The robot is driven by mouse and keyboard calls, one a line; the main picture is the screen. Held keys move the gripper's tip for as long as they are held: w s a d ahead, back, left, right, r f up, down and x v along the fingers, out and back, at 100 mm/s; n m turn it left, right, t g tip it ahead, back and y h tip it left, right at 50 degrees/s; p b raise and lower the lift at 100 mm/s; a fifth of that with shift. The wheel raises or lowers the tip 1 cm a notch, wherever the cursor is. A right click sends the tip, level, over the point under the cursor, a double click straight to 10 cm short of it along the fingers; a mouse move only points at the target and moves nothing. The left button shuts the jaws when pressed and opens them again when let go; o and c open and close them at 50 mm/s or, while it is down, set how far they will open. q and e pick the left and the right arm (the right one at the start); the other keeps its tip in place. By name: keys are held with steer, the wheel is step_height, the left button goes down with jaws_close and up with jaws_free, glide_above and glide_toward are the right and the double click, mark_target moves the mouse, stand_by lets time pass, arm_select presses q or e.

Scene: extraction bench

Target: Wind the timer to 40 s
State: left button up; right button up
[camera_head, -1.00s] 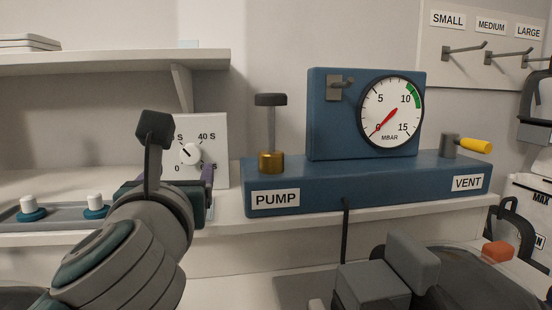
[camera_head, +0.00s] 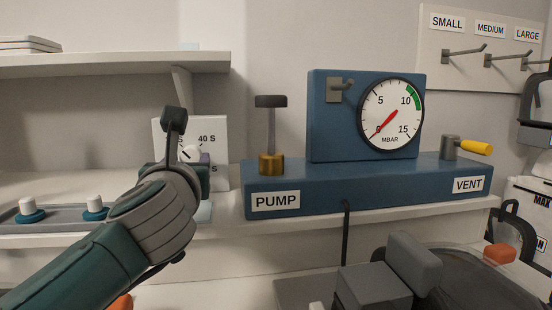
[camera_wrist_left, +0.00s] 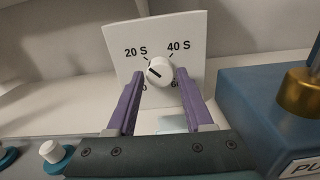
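The timer is a white panel (camera_head: 218,130) with a round white knob (camera_head: 189,154), standing on the lower shelf left of the pump. In the left wrist view the knob (camera_wrist_left: 159,71) has a dark mark pointing left and slightly up, below the 20 S label; 40 S is at upper right. The 0 and 60 labels are partly hidden by my fingers. My left gripper (camera_wrist_left: 160,84) is open, its purple fingers apart on either side below the knob, with no clear contact visible. In the head view my left gripper (camera_head: 190,168) covers the panel's lower left part.
The blue pump unit (camera_head: 350,190) with its gauge (camera_head: 391,113) and brass-based plunger (camera_head: 271,163) stands right of the timer. A grey strip with white-topped teal knobs (camera_head: 95,206) lies to the left. An upper shelf (camera_head: 110,62) overhangs at the left.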

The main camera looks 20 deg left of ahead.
arm_select(q)
jaws_close()
stand_by(1.4)
steer(key=shift+o, duration=2.1)
jaws_free()
steer(key=v, duration=1)
